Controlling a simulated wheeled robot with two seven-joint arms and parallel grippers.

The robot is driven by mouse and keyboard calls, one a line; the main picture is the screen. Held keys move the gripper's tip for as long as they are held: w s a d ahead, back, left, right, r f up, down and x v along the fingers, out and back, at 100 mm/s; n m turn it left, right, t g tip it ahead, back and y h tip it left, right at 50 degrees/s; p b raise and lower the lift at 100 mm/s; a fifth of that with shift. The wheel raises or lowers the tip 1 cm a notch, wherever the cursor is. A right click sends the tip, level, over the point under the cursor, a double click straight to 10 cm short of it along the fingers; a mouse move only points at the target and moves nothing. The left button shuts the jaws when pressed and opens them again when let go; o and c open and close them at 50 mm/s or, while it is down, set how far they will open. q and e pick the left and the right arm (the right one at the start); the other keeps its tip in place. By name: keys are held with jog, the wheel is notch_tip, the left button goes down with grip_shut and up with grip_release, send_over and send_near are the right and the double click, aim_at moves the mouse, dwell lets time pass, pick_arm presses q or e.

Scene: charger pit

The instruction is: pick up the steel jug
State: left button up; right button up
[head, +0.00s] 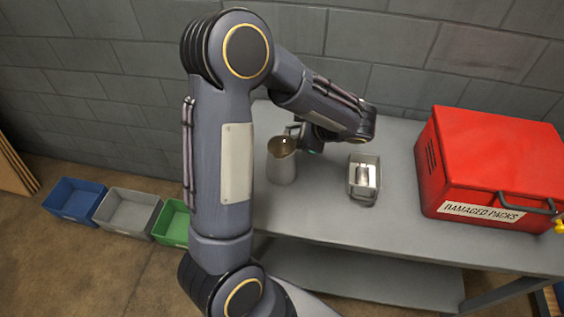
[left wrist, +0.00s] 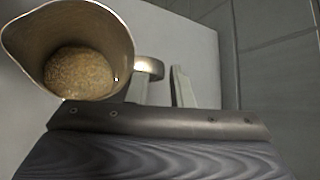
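The steel jug (head: 282,168) stands upright on the grey table, its mouth open upward. In the left wrist view the jug (left wrist: 118,45) fills the upper left, with a brown, grainy-looking bottom inside. Its handle (left wrist: 150,68) points right, toward my fingers. My left gripper (head: 303,136) is at the jug's handle side, near rim height. In the left wrist view its two fingers (left wrist: 161,89) are apart, with the handle close to the left finger. I cannot tell whether the handle lies fully between them. My right gripper is out of view.
A small metal container (head: 362,192) with something shiny inside stands right of the jug. A red box (head: 490,165) labelled "DAMAGED PACKS" is at the table's right. Blue (head: 72,201), grey (head: 127,211) and green (head: 172,222) bins sit on the floor, left. A block wall (head: 400,60) rises behind.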

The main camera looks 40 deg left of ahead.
pick_arm(q)
grip_shut()
jog(key=shift+r, duration=0.15)
